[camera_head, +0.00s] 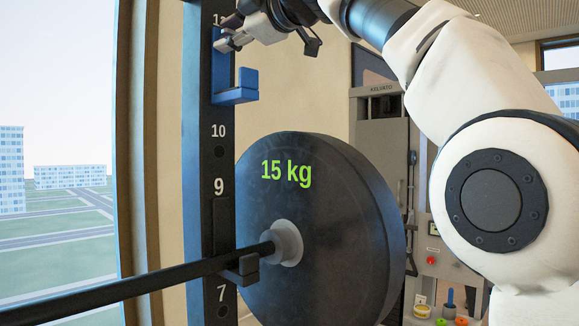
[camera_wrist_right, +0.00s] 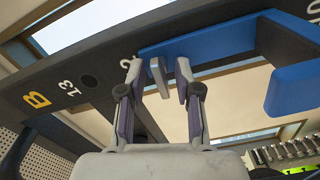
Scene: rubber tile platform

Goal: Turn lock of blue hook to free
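The blue hook (camera_head: 236,93) is fixed to the dark numbered upright (camera_head: 219,160), above the 10 mark. It fills the upper right of the right wrist view (camera_wrist_right: 215,38). A small grey lever (camera_wrist_right: 158,77), which looks like its lock, sticks out beside the blue plate. My right gripper (camera_head: 236,33) is at the upper part of the hook. In the right wrist view the gripper (camera_wrist_right: 159,82) is open, with one finger on each side of the lever and gaps showing. Contact with the blue plate cannot be told. My left gripper is not in view.
A black 15 kg plate (camera_head: 315,225) sits on a dark bar (camera_head: 130,287) just below the hook, close to the upright. A second, dark hook (camera_head: 243,269) is under the bar. A grey machine (camera_head: 380,150) stands behind. A window is at the left.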

